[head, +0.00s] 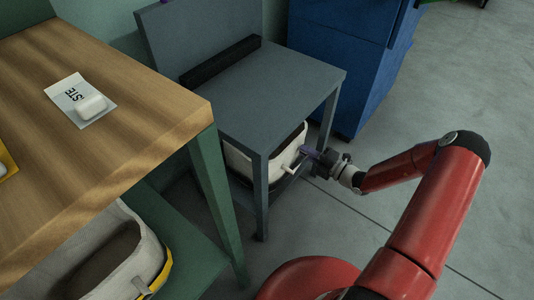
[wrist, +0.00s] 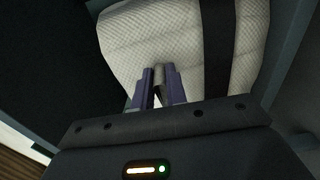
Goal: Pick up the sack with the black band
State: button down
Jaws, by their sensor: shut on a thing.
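The sack with the black band (head: 262,172) is pale and stands under the grey table, partly hidden by its top and legs. In the wrist view its quilted pale side (wrist: 135,40) fills the upper middle, and the black band (wrist: 216,50) runs down it right of the fingers. My gripper (head: 306,153) reaches in beside the table's right front leg. In the wrist view my gripper's purple fingers (wrist: 159,85) are close together, shut on a narrow part of the sack, which looks like its handle.
The grey table (head: 265,90) has legs close around the sack and gripper. A wooden-topped table (head: 150,110) holds a card with a white object (head: 90,106). A yellow-banded sack (head: 110,235) rests on the green shelf below. A blue cabinet (head: 365,70) stands behind. Floor at right is clear.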

jog(key=shift+r+p, duration=1.3)
jog(key=shift+r, duration=0.15)
